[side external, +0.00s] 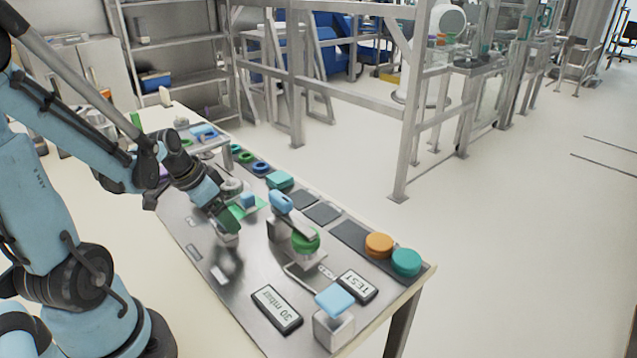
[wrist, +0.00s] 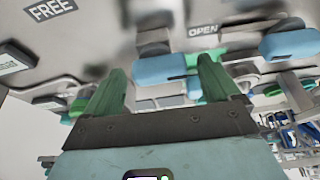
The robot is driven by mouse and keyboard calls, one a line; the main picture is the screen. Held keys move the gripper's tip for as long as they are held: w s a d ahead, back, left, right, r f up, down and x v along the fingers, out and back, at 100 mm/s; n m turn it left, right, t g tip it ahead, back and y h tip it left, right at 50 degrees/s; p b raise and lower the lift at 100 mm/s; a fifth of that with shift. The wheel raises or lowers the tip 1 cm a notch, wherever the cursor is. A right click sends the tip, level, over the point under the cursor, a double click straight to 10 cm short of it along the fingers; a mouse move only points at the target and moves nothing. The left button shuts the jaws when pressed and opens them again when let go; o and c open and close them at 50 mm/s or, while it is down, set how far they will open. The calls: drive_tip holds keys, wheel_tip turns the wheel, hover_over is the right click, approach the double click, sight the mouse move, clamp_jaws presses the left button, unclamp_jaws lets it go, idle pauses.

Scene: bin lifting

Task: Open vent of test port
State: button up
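My gripper (side external: 228,224) has green fingers and hangs low over the left part of the metal worktop. In the wrist view my gripper (wrist: 158,82) shows its two fingers wide apart with nothing clearly held. A light blue block (wrist: 165,68) shows beyond the fingers. A plate marked OPEN (wrist: 203,30) lies near it. A rounded blue handle (side external: 281,202) sits on a grey fixture with a green round part (side external: 306,240), right of my gripper. The handle also shows in the wrist view (wrist: 290,43). I cannot tell which part is the vent.
A TEST display (side external: 357,287) and a 30 mbar display (side external: 277,309) lie near the front. A light blue-topped block (side external: 335,302) stands beside them. Orange (side external: 379,244) and teal (side external: 406,261) discs sit near the right edge. A FREE plate (wrist: 50,8) shows in the wrist view.

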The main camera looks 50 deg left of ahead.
drive_tip(key=v, duration=1.2)
idle(0.5)
drive_tip(key=w+d+f+t, duration=0.1)
drive_tip(key=w+d, duration=0.2)
drive_tip(key=d, duration=0.5)
drive_tip(key=w+d+t, duration=0.1)
drive_tip(key=w+d, duration=0.3)
drive_tip(key=d, duration=0.3)
drive_tip(key=shift+d+f+t, duration=0.35)
drive_tip(key=shift+d+t, duration=0.05)
